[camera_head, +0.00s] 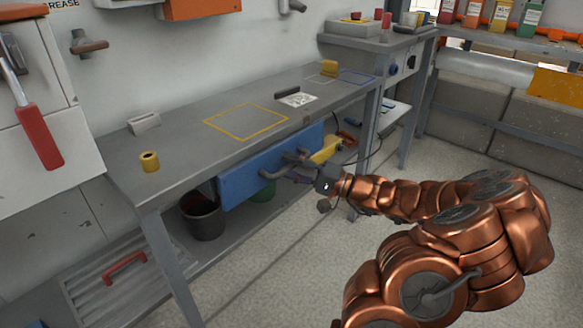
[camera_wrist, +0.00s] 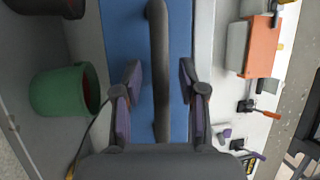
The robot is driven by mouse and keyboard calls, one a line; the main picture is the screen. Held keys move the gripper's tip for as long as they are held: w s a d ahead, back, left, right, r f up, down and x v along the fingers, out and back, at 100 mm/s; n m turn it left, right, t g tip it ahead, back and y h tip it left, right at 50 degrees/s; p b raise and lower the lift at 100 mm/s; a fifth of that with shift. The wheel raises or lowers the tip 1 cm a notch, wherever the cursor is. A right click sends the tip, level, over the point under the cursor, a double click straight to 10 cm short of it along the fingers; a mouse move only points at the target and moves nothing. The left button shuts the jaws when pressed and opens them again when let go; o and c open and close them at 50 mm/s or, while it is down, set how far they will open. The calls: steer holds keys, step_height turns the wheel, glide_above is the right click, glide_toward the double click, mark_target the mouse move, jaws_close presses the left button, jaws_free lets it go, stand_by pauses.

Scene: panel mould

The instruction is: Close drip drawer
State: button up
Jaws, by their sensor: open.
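The drawer has a blue front (camera_head: 243,182) and hangs under the workbench. A grey bar handle (camera_head: 268,173) runs across it. The blue front (camera_wrist: 120,40) also fills the middle of the wrist view. My gripper (camera_head: 298,168) is at the handle, in front of the drawer. In the wrist view my gripper (camera_wrist: 160,82) is open, with one finger on each side of the handle bar (camera_wrist: 158,45) and a gap to both. The drawer's inside is hidden, and I cannot tell how far it stands out.
The grey workbench (camera_head: 180,158) lies above the drawer. A dark bucket (camera_head: 203,217) and a green bucket (camera_wrist: 60,92) stand on the shelf below. A yellow object (camera_head: 327,150) is right of the drawer. The floor (camera_head: 270,285) in front is clear.

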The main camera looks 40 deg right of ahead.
steer(key=shift+c, duration=0.3)
jaws_close()
stand_by(0.3)
